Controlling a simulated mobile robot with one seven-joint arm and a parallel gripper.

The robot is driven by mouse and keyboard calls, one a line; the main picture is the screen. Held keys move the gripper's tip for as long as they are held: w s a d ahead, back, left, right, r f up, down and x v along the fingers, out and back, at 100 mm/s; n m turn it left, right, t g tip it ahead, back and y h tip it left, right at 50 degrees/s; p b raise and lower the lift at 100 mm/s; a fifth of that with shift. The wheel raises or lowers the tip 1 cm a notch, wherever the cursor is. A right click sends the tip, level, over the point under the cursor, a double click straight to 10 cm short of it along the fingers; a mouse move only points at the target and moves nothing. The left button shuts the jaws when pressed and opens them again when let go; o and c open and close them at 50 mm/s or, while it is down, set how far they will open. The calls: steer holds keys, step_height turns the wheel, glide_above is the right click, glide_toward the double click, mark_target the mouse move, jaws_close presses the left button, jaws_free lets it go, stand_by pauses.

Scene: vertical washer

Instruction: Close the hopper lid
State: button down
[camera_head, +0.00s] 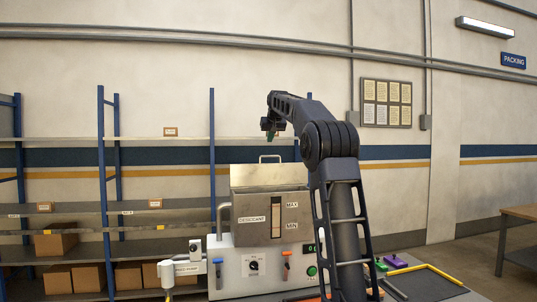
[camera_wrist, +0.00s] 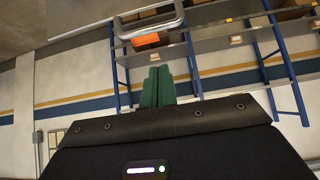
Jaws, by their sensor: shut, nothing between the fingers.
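The hopper (camera_head: 250,228), a grey metal box marked DESICCANT, sits on top of the white machine. Its lid (camera_head: 270,177) appears raised, as a panel above the hopper's top edge. A pale loop handle (camera_head: 270,157) stands at the lid's upper edge. In the wrist view, what looks like the same handle (camera_wrist: 150,30) shows at the top, beyond my fingertips. My gripper (camera_head: 270,135) is above the handle in the head view, apart from it. Its green fingers (camera_wrist: 157,85) are shut together and empty. The hopper's inside is hidden.
The machine's front panel (camera_head: 230,266) has knobs and switches. Blue-posted shelves (camera_head: 101,185) with boxes stand behind, to the left. The air around my gripper is clear.

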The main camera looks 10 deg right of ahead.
steer(key=shift+w+f, duration=0.65)
steer(key=shift+f, duration=0.6)
steer(key=shift+w+f, duration=0.65)
steer(key=shift+f, duration=0.55)
steer(key=shift+w+f, duration=0.65)
steer(key=shift+f, duration=0.6)
steer(key=shift+s, duration=0.15)
